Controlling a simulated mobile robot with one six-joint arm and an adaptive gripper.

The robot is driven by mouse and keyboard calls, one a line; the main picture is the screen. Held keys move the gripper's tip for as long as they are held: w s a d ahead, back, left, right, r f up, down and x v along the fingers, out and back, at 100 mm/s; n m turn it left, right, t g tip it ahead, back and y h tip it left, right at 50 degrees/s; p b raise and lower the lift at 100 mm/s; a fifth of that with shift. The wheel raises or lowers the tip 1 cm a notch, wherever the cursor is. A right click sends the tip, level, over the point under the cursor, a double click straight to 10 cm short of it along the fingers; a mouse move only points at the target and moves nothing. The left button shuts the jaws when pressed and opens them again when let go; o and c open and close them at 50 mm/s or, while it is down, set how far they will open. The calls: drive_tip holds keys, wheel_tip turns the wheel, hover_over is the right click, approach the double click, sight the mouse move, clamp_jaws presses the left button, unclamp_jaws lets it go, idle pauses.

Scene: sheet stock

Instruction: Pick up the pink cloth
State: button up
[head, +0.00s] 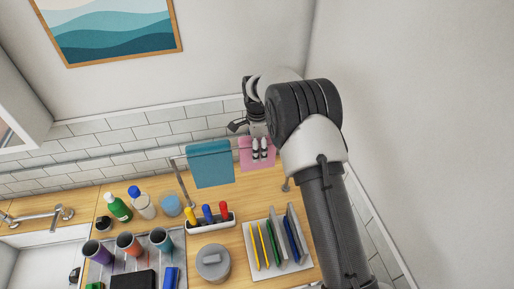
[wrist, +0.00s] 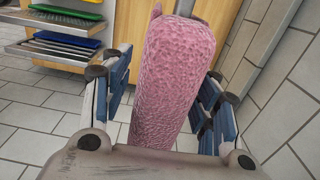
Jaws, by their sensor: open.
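The pink cloth (head: 245,160) hangs at the back of the counter, to the right of a teal cloth (head: 210,163). In the wrist view the pink cloth (wrist: 175,75) fills the middle, draped over a grey rail (wrist: 188,8). My gripper (head: 260,148) is at the pink cloth and hides part of it in the head view. In the wrist view my gripper (wrist: 160,105) is open, with one blue-padded finger on each side of the cloth. Whether either finger touches it cannot be told.
The wooden counter (head: 258,192) below holds a caddy (head: 211,224) of coloured-handled tools, a lidded grey pot (head: 212,262), a rack of upright sheets (head: 276,246), bottles and cups. A tiled wall (head: 110,140) stands behind. A plain wall (head: 420,110) rises close on the right.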

drive_tip(key=shift+s+f, duration=0.1)
drive_tip(key=shift+f, duration=0.15)
drive_tip(key=shift+c, duration=0.4)
drive_tip(key=c, duration=1)
drive_tip(key=shift+r, duration=0.1)
